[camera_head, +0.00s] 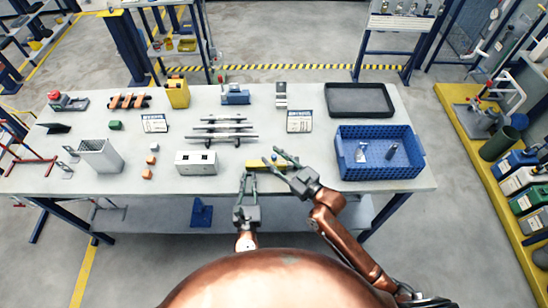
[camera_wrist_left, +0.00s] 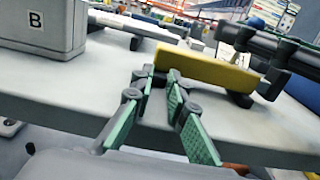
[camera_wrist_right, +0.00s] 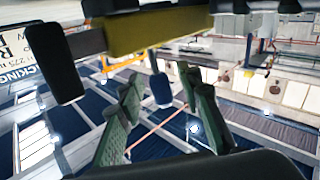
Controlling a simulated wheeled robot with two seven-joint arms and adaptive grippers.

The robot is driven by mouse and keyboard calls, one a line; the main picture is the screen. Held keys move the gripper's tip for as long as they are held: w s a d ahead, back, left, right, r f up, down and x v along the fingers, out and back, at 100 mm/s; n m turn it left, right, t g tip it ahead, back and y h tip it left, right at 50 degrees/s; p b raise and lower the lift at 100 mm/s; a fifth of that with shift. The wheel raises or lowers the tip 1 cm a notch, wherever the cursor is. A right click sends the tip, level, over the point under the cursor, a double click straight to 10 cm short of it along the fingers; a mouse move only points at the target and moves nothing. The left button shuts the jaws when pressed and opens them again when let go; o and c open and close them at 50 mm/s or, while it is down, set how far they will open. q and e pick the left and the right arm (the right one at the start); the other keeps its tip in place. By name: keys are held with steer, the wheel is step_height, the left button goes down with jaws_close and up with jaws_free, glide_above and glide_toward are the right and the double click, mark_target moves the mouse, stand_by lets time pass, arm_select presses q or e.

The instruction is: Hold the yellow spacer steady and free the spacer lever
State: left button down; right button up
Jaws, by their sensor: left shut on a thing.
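The yellow spacer (camera_head: 256,164) lies near the front edge of the bench, right of the white box. It also shows as a long bar in the left wrist view (camera_wrist_left: 205,68). My left gripper (camera_head: 246,175) is shut on its left end; the fingertips meet the bar in the left wrist view. My right gripper (camera_head: 285,158) is open at the spacer's right end. In the right wrist view, the lever's blue handle (camera_wrist_right: 162,91) hangs from a thin dark stem between the spread fingers, with gaps on both sides. The spacer (camera_wrist_right: 155,31) crosses the top there.
The white box (camera_head: 196,163) stands left of the spacer, and metal rods (camera_head: 222,135) lie behind it. A blue crate (camera_head: 345,168) with small parts stands to the right. A black tray (camera_head: 359,98) is behind the crate. Some bare bench lies between the rods and crate.

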steer(key=shift+c, duration=0.2)
jaws_close()
steer(key=shift+w+r+m+g+h, duration=0.15)
steer(key=shift+w+m+g+h, duration=0.15)
steer(key=shift+w+m+g, duration=0.25)
steer(key=shift+d+m+g, duration=0.1)
steer(key=shift+m+g, duration=0.25)
steer(key=shift+o, duration=0.2)
jaws_free()
